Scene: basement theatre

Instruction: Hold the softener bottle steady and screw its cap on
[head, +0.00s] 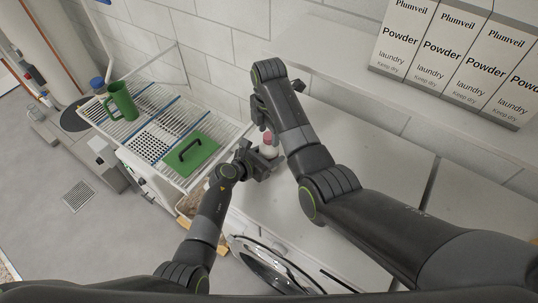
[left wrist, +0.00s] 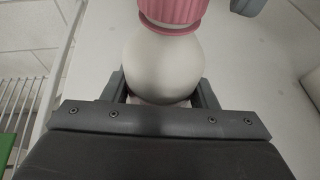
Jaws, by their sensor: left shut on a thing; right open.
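The white softener bottle (head: 269,151) stands upright near the left end of the white worktop. Its round white shoulder fills the middle of the left wrist view (left wrist: 165,65). The ribbed pink cap (left wrist: 172,10) sits at the bottle's top, with a pink rim under it; how tightly it sits cannot be told. The cap also shows small in the head view (head: 267,138). My left gripper (head: 264,160) is shut on the bottle's body, low down. My right gripper (head: 262,122) is open, just above and beside the cap; its fingertips are partly hidden.
A white rack (head: 150,118) left of the worktop holds a green jug (head: 122,102) and a green lidded piece with a dark handle (head: 192,151). Laundry powder boxes (head: 450,50) stand on the ledge at the back right. The worktop (head: 375,150) right of my right arm is clear.

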